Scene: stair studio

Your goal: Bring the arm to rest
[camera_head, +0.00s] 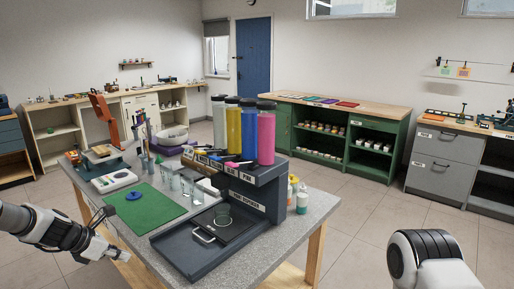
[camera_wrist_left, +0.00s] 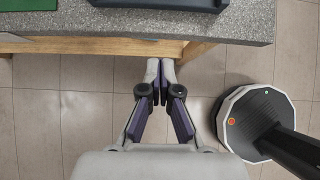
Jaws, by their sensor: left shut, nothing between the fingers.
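My left gripper (camera_head: 112,232) comes in from the left in the head view, beside the near left edge of the grey speckled table (camera_head: 323,207). In the left wrist view the left gripper (camera_wrist_left: 160,68) is shut and empty, its fingertips together near the table's front edge (camera_wrist_left: 110,24). It is over the floor, not over the tabletop. A rounded white and black part of my right arm shows at the lower right of the head view; the right gripper is not seen.
The table carries a green mat (camera_head: 150,206), a dark dispenser station (camera_head: 250,190) with several coloured cylinders, glasses (camera_head: 186,184) and a white scale (camera_head: 114,181). A green cabinet (camera_head: 336,140) and grey drawers (camera_head: 436,160) stand behind. Tiled floor lies open between.

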